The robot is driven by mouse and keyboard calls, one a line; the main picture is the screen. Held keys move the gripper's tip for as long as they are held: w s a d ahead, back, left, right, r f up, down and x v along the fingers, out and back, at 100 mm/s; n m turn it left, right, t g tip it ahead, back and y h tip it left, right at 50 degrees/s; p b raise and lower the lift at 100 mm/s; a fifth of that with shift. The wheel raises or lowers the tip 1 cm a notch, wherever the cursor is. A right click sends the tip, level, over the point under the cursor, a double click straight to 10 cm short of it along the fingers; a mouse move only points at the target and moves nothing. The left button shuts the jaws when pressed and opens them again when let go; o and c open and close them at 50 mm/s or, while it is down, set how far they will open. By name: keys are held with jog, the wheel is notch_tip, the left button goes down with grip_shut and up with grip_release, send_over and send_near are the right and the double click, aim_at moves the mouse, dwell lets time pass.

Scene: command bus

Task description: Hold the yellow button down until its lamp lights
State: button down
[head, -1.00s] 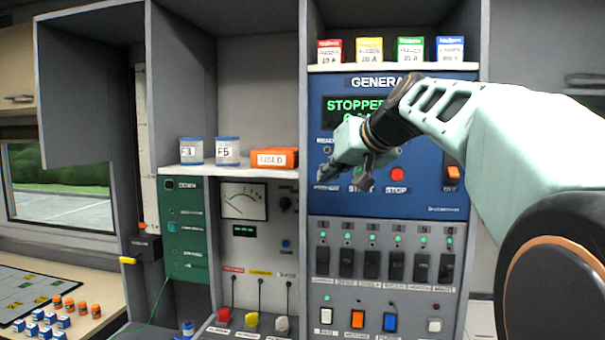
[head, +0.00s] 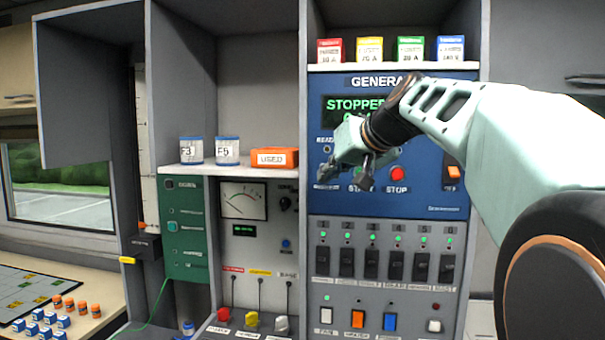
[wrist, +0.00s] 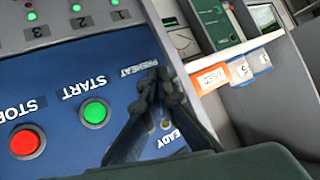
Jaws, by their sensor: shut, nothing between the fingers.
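The blue generator panel (head: 430,190) carries a row of round buttons. My gripper (wrist: 158,80) is shut and empty, with its fingertips over the panel just beside the PREHEAT label (wrist: 137,71). The yellow button is not visible in either view; the fingers cover the place by that label. I cannot tell whether the tips touch or press it. The small READY lamp (wrist: 166,125) looks a dull amber, not clearly lit, and shows dark in the head view (head: 327,150). In the head view my gripper (head: 334,172) is at the panel's left side.
A green START button (wrist: 95,111) and a red STOP button (wrist: 26,141) sit beside the fingers. The generator display (head: 355,104) reads STOPPED. Breaker switches (head: 371,263) are below the panel. An orange USED box (head: 275,158) stands on the shelf to the left.

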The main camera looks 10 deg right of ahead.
jog(key=shift+w, duration=0.2)
jog(key=shift+w+d, duration=0.1)
jog(key=shift+w, duration=0.15)
jog(key=shift+w+d, duration=0.15)
jog(key=shift+w, duration=0.2)
dwell(0.6)
jog(key=shift+s, duration=0.1)
dwell(4.9)
jog(key=shift+s+a, duration=0.25)
jog(key=shift+s, duration=0.4)
jog(key=shift+s+a+b, duration=0.25)
jog(key=shift+s+b, duration=0.2)
jog(key=shift+s, duration=0.35)
jog(key=shift+s+a+b, duration=0.3)
jog(key=shift+s+b, duration=0.2)
jog(key=shift+s, duration=0.3)
jog(key=shift+s+a+b, duration=0.25)
jog(key=shift+s+b, duration=0.2)
jog(key=shift+s, duration=0.35)
